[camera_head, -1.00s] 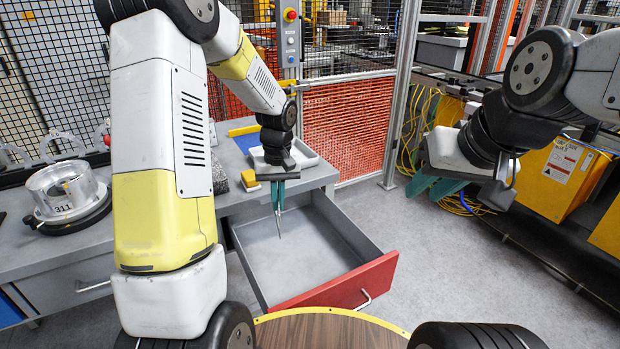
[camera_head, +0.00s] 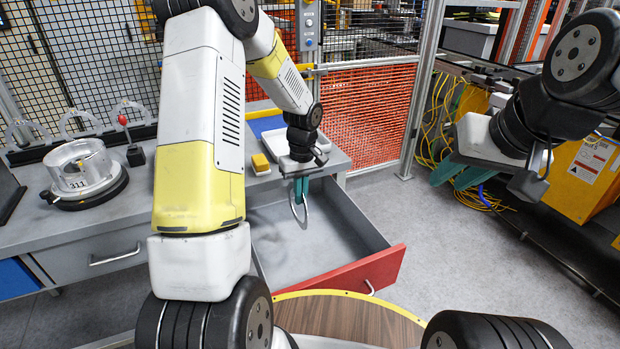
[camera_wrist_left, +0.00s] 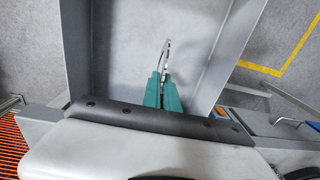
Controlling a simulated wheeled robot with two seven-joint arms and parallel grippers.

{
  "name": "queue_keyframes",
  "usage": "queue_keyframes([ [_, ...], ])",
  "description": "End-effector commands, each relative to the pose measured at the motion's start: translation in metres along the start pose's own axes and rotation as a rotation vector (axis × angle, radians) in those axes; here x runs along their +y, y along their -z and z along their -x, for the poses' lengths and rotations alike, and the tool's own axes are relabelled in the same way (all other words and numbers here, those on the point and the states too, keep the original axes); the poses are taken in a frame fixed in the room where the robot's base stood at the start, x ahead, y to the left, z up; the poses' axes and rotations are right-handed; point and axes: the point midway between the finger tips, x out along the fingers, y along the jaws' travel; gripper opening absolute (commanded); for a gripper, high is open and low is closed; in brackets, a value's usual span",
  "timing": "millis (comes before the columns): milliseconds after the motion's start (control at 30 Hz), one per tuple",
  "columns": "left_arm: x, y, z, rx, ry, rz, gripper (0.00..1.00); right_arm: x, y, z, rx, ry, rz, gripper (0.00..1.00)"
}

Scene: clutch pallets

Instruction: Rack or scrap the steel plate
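My left gripper (camera_head: 300,186) has teal fingers and hangs over the open drawer (camera_head: 335,283), pointing down. It is shut on the steel plate (camera_head: 305,214), a thin curved ring-like piece of metal that hangs below the fingertips above the drawer floor. In the left wrist view the fingers (camera_wrist_left: 162,88) are together on the plate (camera_wrist_left: 165,57), seen nearly edge-on with the grey drawer behind it. The drawer has a red front and looks empty. My right gripper (camera_head: 458,176) is at the right, away from the bench, with its teal fingers apart and nothing seen between them.
The grey bench (camera_head: 100,222) carries a round metal fixture marked 311 (camera_head: 82,170), a yellow block (camera_head: 260,163) and a white tray (camera_head: 335,152). A round wooden table top (camera_head: 350,321) is in front. A mesh fence (camera_head: 368,115) stands behind.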

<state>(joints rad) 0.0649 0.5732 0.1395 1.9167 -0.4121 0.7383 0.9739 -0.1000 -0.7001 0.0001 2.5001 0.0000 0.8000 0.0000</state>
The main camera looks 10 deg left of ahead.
Motion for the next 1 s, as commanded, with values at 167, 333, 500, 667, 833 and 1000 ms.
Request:
queue_keyframes([
  [167, 0.0, 0.0, 0.0, 0.001, 0.0, 0.0, 0.0, 0.0, 0.0, 0.0, 0.0, 0.0, 0.0, 0.28],
  [333, 0.0, 0.0, 0.0, 0.001, 0.0, -0.001, 0.28, 0.0, 0.0, 0.0, 0.0, 0.0, 0.0, 0.28],
  [500, 0.0, 0.0, 0.0, 0.001, 0.0, -0.001, 0.28, 0.0, 0.0, 0.0, 0.0, 0.0, 0.0, 0.28],
  [667, 0.0, 0.0, 0.004, 0.002, -0.001, -0.001, 0.28, 0.0, 0.0, 0.0, 0.0, 0.0, 0.0, 0.28],
  [833, 0.001, 0.001, 0.028, 0.004, -0.003, 0.0, 0.28, 0.0, 0.0, 0.0, 0.0, 0.0, 0.0, 0.28],
  [1000, 0.001, 0.001, 0.057, 0.004, -0.003, 0.0, 0.28, 0.0, 0.0, 0.0, 0.0, 0.0, 0.0, 0.28],
])
